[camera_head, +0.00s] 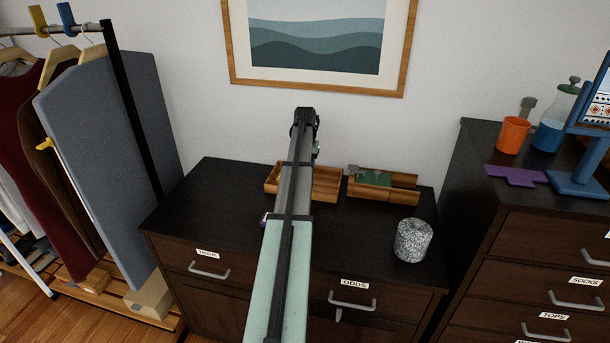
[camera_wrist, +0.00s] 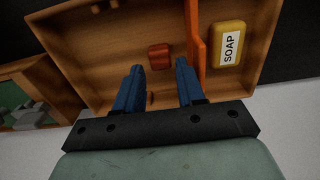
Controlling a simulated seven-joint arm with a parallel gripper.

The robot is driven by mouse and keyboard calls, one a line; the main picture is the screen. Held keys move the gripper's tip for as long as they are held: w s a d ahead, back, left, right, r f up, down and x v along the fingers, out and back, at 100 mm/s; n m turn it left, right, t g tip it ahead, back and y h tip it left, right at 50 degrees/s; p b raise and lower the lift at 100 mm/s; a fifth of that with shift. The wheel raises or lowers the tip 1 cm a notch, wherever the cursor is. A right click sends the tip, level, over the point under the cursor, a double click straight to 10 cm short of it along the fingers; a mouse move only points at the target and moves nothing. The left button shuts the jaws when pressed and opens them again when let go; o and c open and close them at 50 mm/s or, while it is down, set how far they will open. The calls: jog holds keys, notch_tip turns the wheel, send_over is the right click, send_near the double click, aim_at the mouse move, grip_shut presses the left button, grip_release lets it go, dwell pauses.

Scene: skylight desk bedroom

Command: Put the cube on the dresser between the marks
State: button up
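A small red block (camera_wrist: 159,56), likely the cube, lies in a wooden tray (camera_wrist: 95,62) in the wrist view. My gripper (camera_wrist: 159,78) has two blue fingers, open and apart, pointing toward the red block with nothing between them. In the head view the same tray (camera_head: 271,181) sits at the back of the dark dresser (camera_head: 220,215), partly behind my arm. My gripper's fingers and the red block are hidden there. I cannot make out the marks; a small purple thing (camera_head: 264,219) peeks out beside my arm on the dresser.
An orange strip (camera_wrist: 195,40) and a yellow soap bar (camera_wrist: 228,44) are in the tray, right of the block. A second wooden box (camera_head: 402,195) with green and grey contents and a speckled cylinder (camera_head: 412,241) stand to the right. A taller dresser (camera_head: 520,215) flanks the right side.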

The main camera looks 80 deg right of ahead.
notch_tip(320, 180, up, 9)
jog(key=shift+f, duration=0.2)
jog(key=shift+w, duration=0.1)
